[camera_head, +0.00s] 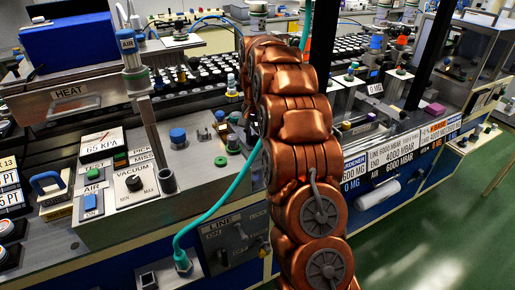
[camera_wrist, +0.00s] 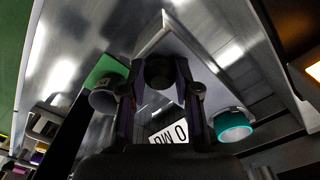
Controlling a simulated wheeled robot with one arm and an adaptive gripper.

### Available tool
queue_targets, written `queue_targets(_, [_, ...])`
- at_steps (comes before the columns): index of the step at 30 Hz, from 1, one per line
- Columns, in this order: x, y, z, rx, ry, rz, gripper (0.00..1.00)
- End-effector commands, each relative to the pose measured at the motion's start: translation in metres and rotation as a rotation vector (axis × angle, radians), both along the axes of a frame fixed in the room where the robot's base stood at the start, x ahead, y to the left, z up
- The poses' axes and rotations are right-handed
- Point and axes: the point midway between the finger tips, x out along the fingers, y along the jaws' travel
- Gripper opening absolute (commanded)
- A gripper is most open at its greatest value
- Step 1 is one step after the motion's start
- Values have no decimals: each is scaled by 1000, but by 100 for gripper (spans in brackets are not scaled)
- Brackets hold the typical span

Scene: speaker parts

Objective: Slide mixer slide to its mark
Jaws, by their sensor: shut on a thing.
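In the wrist view, my gripper (camera_wrist: 160,88) has its two dark fingers on either side of a dark round knob (camera_wrist: 158,70), which I take to be the mixer slide's handle. The fingers are shut on it. The knob stands at a pale metal plate with a raised edge. A white label (camera_wrist: 168,134) reading 0 MG, upside down, lies between the fingers nearer the wrist. The mark itself I cannot pick out. In the head view, my copper arm hides the gripper and the knob.
A grey knob on a green base (camera_wrist: 104,92) is left of the fingers, and a teal-ringed knob (camera_wrist: 232,124) is close on the right. In the head view, a teal hose (camera_head: 222,200) runs beside my arm. A vacuum dial panel (camera_head: 134,183) is at left; green floor (camera_head: 440,235) is clear at right.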

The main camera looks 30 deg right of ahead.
Motion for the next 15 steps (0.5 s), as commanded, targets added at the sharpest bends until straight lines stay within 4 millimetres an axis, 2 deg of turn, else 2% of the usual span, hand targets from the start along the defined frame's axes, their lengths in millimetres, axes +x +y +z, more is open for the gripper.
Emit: queue_targets(15, [17,-2,2,0,0,0,0])
